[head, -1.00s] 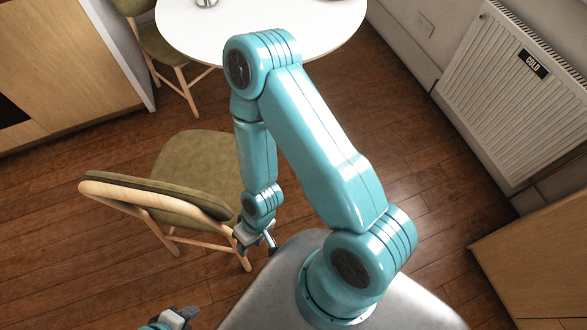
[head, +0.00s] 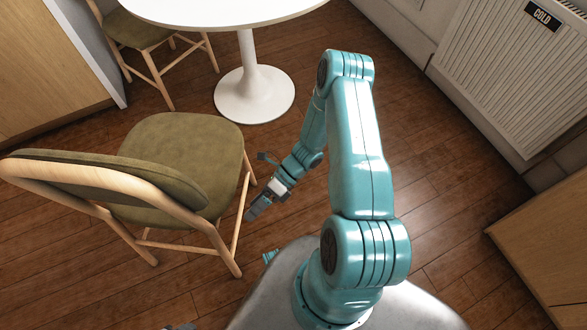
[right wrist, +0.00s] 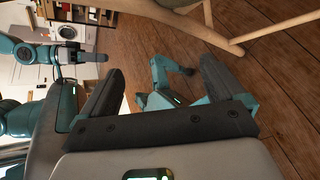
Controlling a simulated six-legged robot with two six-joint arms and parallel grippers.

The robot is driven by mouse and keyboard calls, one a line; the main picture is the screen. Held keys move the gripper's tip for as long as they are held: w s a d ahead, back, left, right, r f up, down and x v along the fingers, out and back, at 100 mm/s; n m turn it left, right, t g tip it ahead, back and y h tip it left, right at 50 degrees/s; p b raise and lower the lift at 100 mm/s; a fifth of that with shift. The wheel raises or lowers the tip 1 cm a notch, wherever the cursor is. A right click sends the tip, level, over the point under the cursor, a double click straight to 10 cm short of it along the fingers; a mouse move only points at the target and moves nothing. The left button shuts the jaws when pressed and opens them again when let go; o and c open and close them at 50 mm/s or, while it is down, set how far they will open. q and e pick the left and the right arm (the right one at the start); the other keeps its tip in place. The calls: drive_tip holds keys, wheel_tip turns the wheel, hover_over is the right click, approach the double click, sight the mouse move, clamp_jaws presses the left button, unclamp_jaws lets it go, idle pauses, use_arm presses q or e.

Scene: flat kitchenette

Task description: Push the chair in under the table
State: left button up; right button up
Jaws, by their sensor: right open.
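The chair (head: 185,150) has an olive seat and a pale wood frame. It stands upright at the left in the head view, its backrest towards me and its seat front towards the table. The round white table (head: 225,10) is beyond it on a white pedestal (head: 255,95); floor shows between seat and pedestal. My right gripper (head: 254,212) is low beside the chair's right-hand legs, open and empty; I cannot tell whether it touches them. In the right wrist view its fingers (right wrist: 160,78) are apart, with chair wood (right wrist: 240,35) above right. My left gripper (right wrist: 92,56) shows small there, its jaws unclear.
Another olive chair (head: 140,28) stands at the table's far left, near a wooden cabinet (head: 45,65). A white radiator (head: 545,75) is on the right wall, and a wooden unit (head: 545,235) at lower right. Floor right of the pedestal is clear.

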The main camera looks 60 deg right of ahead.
drive_tip(key=w+d+f+m+t+h+b, duration=0.1)
drive_tip(key=w+d+f+m+t+b, duration=0.1)
drive_tip(key=d+f+m+t, duration=0.25)
drive_tip(key=w+d+f+m+t+h+b, duration=0.1)
drive_tip(key=w+d+m+t+b, duration=0.2)
drive_tip(key=d+m, duration=0.4)
drive_tip(key=m+t+h+b, duration=0.2)
drive_tip(key=m+t+h, duration=0.2)
drive_tip(key=m+t, duration=0.15)
approach(247, 142)
drive_tip(key=v, duration=0.6)
use_arm(q)
wheel_tip(247, 142, down, 11)
drive_tip(key=shift+r, duration=0.2)
use_arm(e)
drive_tip(key=shift+s+n, duration=0.1)
drive_tip(key=shift+n, duration=0.3)
drive_tip(key=b+x, duration=0.3)
drive_tip(key=x, duration=1.2)
drive_tip(key=shift+b, duration=0.3)
use_arm(q)
drive_tip(key=shift+w+a+f, duration=0.15)
drive_tip(key=shift+w+f, duration=0.05)
drive_tip(key=shift+f, duration=0.65)
drive_tip(key=shift+w+a+f, duration=0.15)
drive_tip(key=shift+w+f, duration=0.05)
drive_tip(key=shift+f, duration=0.6)
use_arm(e)
drive_tip(key=shift+w+a, duration=0.25)
drive_tip(key=shift+w, duration=0.4)
